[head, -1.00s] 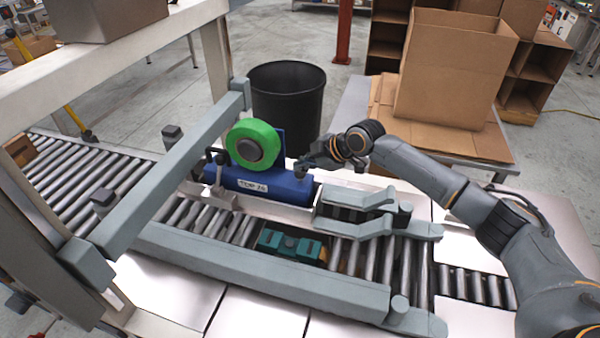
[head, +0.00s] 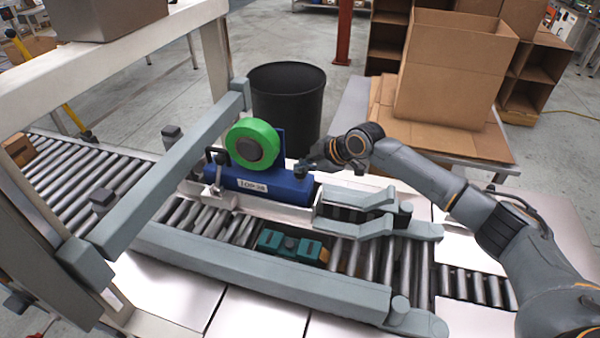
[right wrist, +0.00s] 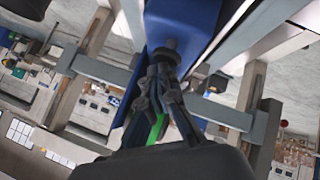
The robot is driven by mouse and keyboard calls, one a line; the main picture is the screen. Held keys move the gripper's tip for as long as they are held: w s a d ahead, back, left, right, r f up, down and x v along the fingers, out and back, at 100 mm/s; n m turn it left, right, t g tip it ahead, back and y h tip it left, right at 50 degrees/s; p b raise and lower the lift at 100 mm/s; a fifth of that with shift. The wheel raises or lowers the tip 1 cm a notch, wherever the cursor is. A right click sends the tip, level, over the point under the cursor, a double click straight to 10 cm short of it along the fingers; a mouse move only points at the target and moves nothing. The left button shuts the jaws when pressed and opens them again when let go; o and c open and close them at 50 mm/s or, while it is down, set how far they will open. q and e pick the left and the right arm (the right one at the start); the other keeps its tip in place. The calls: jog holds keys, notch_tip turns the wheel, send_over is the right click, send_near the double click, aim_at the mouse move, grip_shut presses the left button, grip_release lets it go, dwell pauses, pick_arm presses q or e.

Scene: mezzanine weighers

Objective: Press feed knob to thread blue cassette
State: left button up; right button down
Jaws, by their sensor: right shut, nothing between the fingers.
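The blue cassette (head: 262,184) sits on the conveyor frame with a green tape roll (head: 243,132) standing on it and a white label on its front. A dark feed knob (head: 300,171) is at its right end; the right wrist view also shows the knob (right wrist: 169,52) against the blue body. My right gripper (head: 308,164) is shut and empty, at the knob. In the right wrist view its fingertips (right wrist: 163,58) are together just below the knob in the picture; I cannot tell whether they touch it. My left gripper is not in view.
Grey rails (head: 260,276) and a grey crossbar (head: 170,180) border the rollers. A teal part (head: 290,246) lies between the rails in front of the cassette. A black bin (head: 288,100) stands behind. An open cardboard box (head: 455,80) is on a table at the back right.

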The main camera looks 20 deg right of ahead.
aim_at(303, 175)
jog(key=shift+f, duration=0.55)
dwell(0.4)
jog(key=shift+r+p, duration=0.75)
jog(key=shift+r, duration=0.55)
notch_tip(303, 175, up, 5)
jog(key=p, duration=0.4)
jog(key=shift+r, duration=0.1)
